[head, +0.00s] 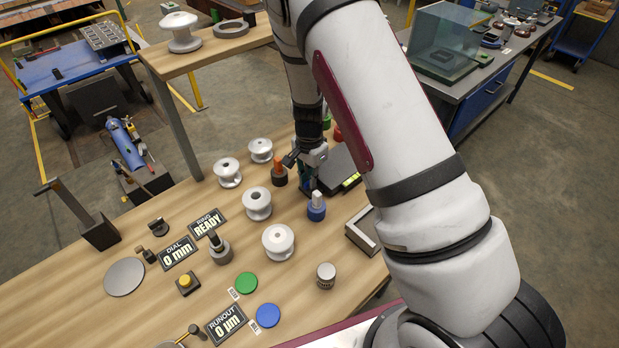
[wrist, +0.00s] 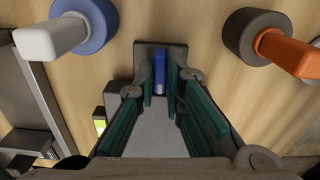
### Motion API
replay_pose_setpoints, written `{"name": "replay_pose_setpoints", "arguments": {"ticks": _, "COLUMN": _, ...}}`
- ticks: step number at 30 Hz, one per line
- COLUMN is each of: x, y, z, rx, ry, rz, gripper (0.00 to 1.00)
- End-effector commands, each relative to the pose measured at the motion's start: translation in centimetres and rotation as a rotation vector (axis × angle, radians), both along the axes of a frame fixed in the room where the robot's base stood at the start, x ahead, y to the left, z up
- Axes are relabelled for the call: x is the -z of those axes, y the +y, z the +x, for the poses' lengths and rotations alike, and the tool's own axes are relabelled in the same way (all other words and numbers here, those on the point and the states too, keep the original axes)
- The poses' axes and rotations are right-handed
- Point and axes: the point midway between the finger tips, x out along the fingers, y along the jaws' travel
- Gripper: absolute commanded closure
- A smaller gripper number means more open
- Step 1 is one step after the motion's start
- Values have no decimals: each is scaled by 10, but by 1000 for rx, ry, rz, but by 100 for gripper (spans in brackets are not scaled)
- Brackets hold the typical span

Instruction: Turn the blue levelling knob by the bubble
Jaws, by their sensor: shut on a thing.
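The blue levelling knob (wrist: 160,70) is a narrow blue piece on a dark grey block (wrist: 142,56) in the wrist view. My gripper (wrist: 160,88) has its green-padded fingers closed on the knob from both sides. In the head view my gripper (head: 308,184) points down at the table, left of the dark device, and mostly hides the knob. The yellow-green bubble vial (wrist: 100,123) shows partly at lower left in the wrist view and also on the dark device in the head view (head: 351,181).
A blue-based post with a white handle (head: 316,208) and a dark-based post with an orange handle (head: 278,172) stand close on either side. White insulators (head: 257,203), a grey frame (head: 362,232) and display plates (head: 208,222) are nearby.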

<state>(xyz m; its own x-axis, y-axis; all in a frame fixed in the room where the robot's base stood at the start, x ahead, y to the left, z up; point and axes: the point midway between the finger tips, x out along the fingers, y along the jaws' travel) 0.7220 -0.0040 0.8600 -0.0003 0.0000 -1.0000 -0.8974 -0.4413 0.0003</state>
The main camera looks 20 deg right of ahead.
Motion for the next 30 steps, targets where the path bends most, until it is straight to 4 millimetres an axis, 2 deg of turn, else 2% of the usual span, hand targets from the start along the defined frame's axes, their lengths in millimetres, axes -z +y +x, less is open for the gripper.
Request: {"name": "replay_pose_setpoints", "arguments": {"ticks": 30, "x": 0, "y": 0, "z": 1, "rx": -849, "ry": -1, "rz": 0, "gripper": 100}}
